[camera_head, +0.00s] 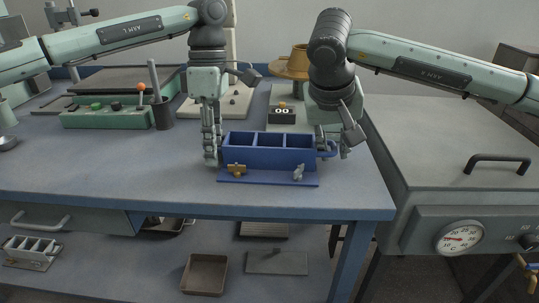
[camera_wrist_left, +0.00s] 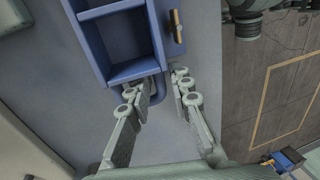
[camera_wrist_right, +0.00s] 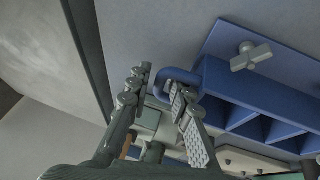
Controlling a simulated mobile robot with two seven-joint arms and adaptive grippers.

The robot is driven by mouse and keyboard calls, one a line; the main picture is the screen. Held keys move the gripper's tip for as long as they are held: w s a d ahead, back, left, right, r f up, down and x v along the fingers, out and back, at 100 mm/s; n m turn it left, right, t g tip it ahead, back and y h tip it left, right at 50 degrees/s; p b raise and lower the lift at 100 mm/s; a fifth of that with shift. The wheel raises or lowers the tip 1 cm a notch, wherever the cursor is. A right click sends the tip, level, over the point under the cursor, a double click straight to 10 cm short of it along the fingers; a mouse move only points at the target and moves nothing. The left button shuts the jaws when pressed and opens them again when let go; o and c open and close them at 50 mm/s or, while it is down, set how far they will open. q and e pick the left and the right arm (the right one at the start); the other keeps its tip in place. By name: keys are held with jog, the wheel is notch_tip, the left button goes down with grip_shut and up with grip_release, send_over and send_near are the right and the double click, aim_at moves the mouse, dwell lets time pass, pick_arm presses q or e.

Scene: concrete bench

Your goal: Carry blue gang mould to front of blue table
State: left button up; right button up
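The blue gang mould (camera_head: 267,150) is an open-topped box with a row of compartments on a flat base plate, standing upright on the blue table (camera_head: 120,172) near its front edge. A brass fitting and a grey wing fitting sit on its front ledge. My left gripper (camera_head: 211,158) points down at its left end; in the left wrist view its fingers (camera_wrist_left: 166,82) are apart beside the left handle (camera_wrist_left: 158,92). My right gripper (camera_head: 334,148) is at the right end; its fingers (camera_wrist_right: 158,82) are apart, one overlapping the loop of the right handle (camera_wrist_right: 176,75). I see no firm grip on either handle.
Behind stand a green control box (camera_head: 110,115), a dark cup with a tool (camera_head: 162,112), and a small black device (camera_head: 282,115). A grey machine with a dial (camera_head: 460,238) stands to the right. The table's front strip is narrow but clear; the left front is free.

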pick_arm(q)
jog(key=shift+f, duration=0.15)
pick_arm(e)
jog(key=shift+f, duration=0.15)
pick_arm(q)
grip_shut()
pick_arm(e)
grip_shut()
